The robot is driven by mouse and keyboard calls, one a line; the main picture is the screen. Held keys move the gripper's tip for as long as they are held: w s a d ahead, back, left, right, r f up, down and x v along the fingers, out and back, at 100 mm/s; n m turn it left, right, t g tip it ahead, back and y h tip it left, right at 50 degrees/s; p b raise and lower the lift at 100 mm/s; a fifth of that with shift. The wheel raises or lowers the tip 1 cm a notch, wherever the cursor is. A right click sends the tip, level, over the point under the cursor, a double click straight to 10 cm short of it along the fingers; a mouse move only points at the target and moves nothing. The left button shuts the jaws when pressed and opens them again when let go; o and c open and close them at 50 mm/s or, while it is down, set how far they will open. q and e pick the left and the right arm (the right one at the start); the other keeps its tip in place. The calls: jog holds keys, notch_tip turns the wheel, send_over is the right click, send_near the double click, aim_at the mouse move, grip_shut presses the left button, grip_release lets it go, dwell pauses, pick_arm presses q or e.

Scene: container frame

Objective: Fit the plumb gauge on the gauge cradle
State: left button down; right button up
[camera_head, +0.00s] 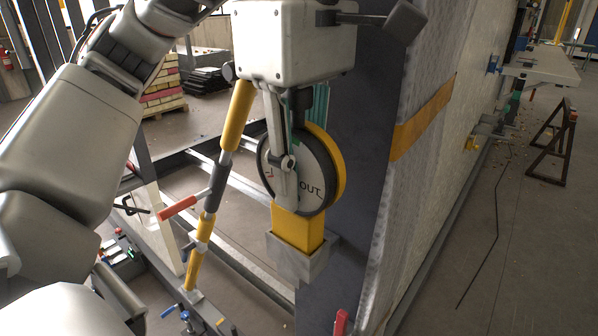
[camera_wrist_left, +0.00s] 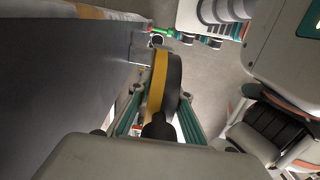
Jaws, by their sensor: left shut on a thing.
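The plumb gauge is a round dial (camera_head: 312,176) marked "OUT", with a dark rim, a yellow back and a yellow block below. My left gripper (camera_head: 290,160) comes down from above and is shut on the dial, one finger across its face. The gauge cradle (camera_head: 293,266) is a grey metal socket on the side of a dark upright panel. The lower end of the yellow block is inside the cradle's opening; how deep it sits is hidden by the front wall. In the left wrist view the gauge's yellow and black edge (camera_wrist_left: 166,84) lies between the fingers.
The dark panel (camera_head: 350,190) stands close beside the gauge. A yellow and grey prop (camera_head: 228,140) with a red handle (camera_head: 178,208) leans left of it. A workbench (camera_head: 540,65) and a black trestle (camera_head: 553,140) stand at right. The floor between is mostly clear.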

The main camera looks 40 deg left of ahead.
pick_arm(q)
jog(key=shift+f, duration=1.3)
jog(key=c, duration=1.8)
grip_release()
jog(key=shift+o, duration=0.2)
notch_tip(320, 180, up, 12)
jog(key=shift+r, duration=0.1)
